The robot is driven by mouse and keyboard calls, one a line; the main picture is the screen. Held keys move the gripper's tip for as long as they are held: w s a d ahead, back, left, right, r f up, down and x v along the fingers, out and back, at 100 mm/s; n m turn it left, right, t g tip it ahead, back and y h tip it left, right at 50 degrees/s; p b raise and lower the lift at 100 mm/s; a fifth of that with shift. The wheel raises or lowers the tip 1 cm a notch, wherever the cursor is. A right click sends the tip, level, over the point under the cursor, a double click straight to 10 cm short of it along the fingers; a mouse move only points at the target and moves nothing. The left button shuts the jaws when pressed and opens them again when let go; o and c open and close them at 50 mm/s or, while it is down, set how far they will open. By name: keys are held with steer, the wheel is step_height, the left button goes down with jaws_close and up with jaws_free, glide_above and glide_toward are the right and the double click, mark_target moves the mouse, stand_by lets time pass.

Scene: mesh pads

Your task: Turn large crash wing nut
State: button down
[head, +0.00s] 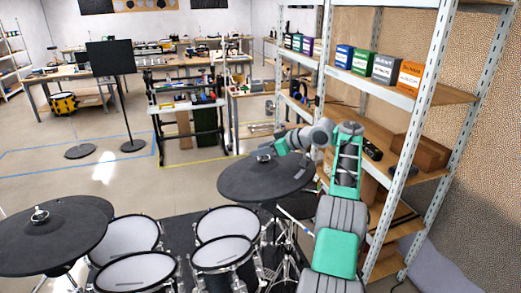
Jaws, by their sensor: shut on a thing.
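A large dark grey cymbal pad (262,182) stands in the middle of the head view, tilted slightly. Its wing nut (263,157) is at the centre top, small and partly hidden by my gripper. My arm reaches in from the right, and my gripper (270,153) is at the top of this cymbal, shut on the wing nut. The fingers are too small to make out clearly.
Another dark cymbal pad (50,245) with its own top fitting is at the lower left. Several white mesh drum pads (228,223) stand below. A metal shelf (400,95) with boxes rises close on the right. Open floor lies at the left.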

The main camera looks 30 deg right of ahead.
steer(key=shift+s+d+f, duration=0.15)
steer(key=shift+s+f, duration=0.05)
steer(key=shift+f, duration=0.3)
steer(key=c, duration=1.3)
jaws_free()
steer(key=shift+o, duration=0.9)
steer(key=shift+s+d, duration=0.1)
steer(key=shift+d, duration=0.05)
steer(key=shift+o, duration=1.2)
steer(key=shift+r, duration=0.1)
steer(key=shift+a, duration=0.25)
steer(key=shift+w+r, duration=0.1)
steer(key=shift+w, duration=0.1)
